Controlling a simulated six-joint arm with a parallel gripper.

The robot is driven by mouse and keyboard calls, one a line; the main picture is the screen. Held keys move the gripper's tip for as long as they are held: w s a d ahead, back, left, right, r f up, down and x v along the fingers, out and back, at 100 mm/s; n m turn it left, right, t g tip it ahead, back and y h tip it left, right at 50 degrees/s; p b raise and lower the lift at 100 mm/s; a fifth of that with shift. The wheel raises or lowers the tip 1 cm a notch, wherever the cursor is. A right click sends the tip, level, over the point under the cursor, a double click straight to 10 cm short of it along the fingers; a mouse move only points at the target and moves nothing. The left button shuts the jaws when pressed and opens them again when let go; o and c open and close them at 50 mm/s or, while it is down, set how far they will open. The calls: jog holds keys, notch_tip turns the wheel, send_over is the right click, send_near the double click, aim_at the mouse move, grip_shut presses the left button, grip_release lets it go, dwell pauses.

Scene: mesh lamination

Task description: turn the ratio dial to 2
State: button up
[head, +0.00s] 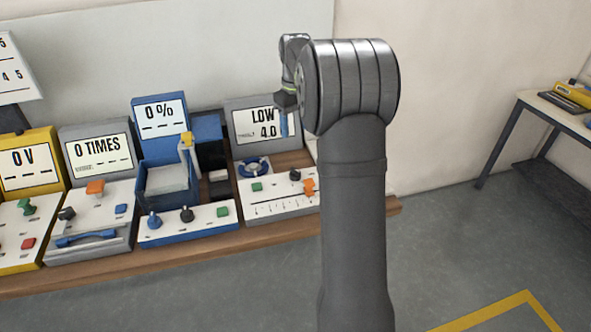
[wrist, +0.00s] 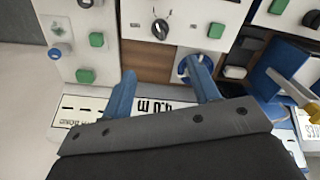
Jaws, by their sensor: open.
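The label "ratio" is not readable, so I cannot tell for sure which control is the ratio dial. The right-hand device's display (head: 262,124) reads LOW and 4.0, partly covered by my gripper. Below it are a blue ring-shaped dial (head: 254,167) and a black knob (head: 294,175). In the wrist view, my gripper (wrist: 162,66) is open and empty, its blue fingers above the upside-down display (wrist: 155,106). The blue ring (wrist: 183,68) is partly hidden behind one finger. A black knob (wrist: 160,29) sits beyond the fingertips, apart from them.
An orange slider (head: 309,187) and a green button (head: 257,187) are on the same panel. To the left stand a blue device (head: 160,112), a grey one (head: 97,143) and a yellow one (head: 28,157). Floor at the right is clear before a side table (head: 540,105).

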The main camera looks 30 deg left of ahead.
aim_at(295, 170)
notch_tip(295, 170, down, 16)
jog(key=shift+f, duration=0.25)
jog(key=shift+c, duration=0.3)
jog(key=c, duration=0.9)
